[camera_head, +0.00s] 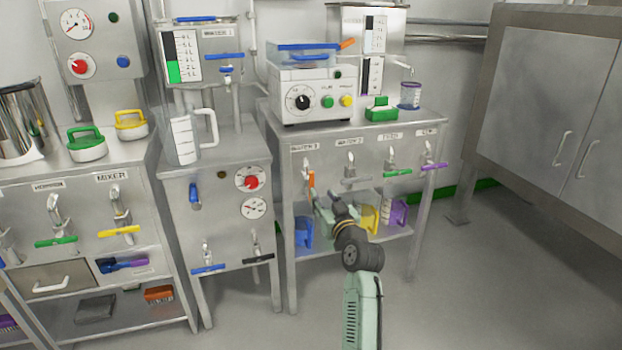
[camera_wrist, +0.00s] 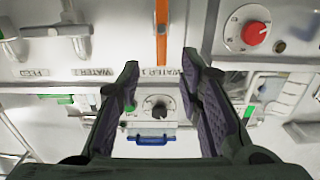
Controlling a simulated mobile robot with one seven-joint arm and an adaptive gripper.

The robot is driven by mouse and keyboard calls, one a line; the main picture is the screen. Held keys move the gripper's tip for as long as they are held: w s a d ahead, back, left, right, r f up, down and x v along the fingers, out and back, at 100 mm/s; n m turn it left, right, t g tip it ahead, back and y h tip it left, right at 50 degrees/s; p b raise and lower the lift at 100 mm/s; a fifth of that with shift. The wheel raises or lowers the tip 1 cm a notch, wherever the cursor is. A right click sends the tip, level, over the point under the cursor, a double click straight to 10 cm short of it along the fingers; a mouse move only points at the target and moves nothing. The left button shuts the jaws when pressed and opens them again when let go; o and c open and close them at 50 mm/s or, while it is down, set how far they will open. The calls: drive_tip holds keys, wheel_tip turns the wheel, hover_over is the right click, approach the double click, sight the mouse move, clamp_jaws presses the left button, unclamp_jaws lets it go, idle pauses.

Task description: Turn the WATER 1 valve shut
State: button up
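The WATER 1 valve is at the left end of the table's front panel, its label at the top left of that panel. Its orange handle (camera_head: 311,184) hangs upright below the spout in the head view. In the wrist view, which is upside down, the orange handle (camera_wrist: 161,32) points straight up the picture, above the WATER 1 label. My gripper (camera_head: 317,200) is just in front of the handle's lower part. In the wrist view my gripper (camera_wrist: 161,62) is open, with the handle lying between the directions of its two fingers. I cannot see any contact.
The WATER 2 valve's grey handle (camera_head: 355,181) is sideways, close on the right. A green handle (camera_head: 398,173) and a purple handle (camera_head: 434,166) follow. Blue (camera_head: 304,232) and yellow (camera_head: 368,218) jugs stand on the shelf below. The floor at right is clear.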

sight(312, 181)
drive_tip(key=x, duration=1)
drive_tip(key=shift+w+a+r, duration=0.1)
drive_tip(key=shift+w+a, duration=0.05)
drive_tip(key=shift+a, duration=0.05)
drive_tip(key=shift+c, duration=0.5)
clamp_jaws()
